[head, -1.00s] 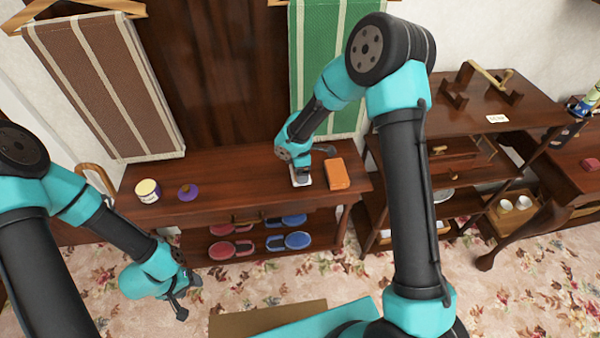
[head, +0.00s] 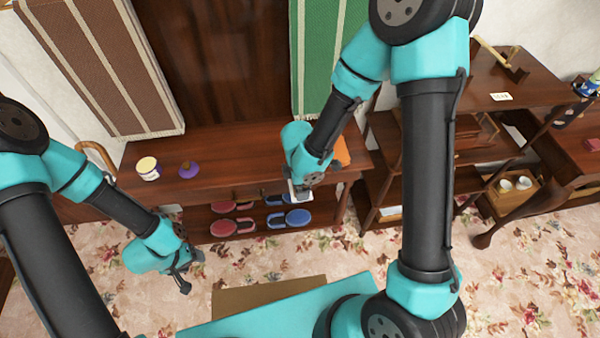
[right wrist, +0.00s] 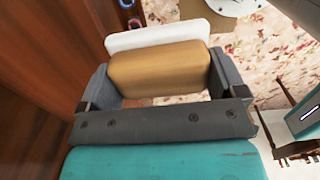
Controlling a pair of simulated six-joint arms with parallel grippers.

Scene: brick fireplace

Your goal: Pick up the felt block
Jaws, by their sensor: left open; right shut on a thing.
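The felt block (right wrist: 160,72) has a tan wooden-looking body and a white layer on its far side. My right gripper (right wrist: 165,80) is shut on it, with a finger at each end of the block. In the head view this gripper (head: 301,189) is in front of the dark table's front edge, and only a white bit of the block shows under it. My left gripper (head: 187,274) is open and empty, over the floor at the lower left.
The dark wooden table (head: 235,160) bears a white-and-yellow tub (head: 148,170), a purple knob-like thing (head: 188,170) and an orange block (head: 342,150), partly hidden by my right arm. Red slippers (head: 233,226) and blue slippers (head: 290,218) are below. A shelf unit (head: 510,85) stands right.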

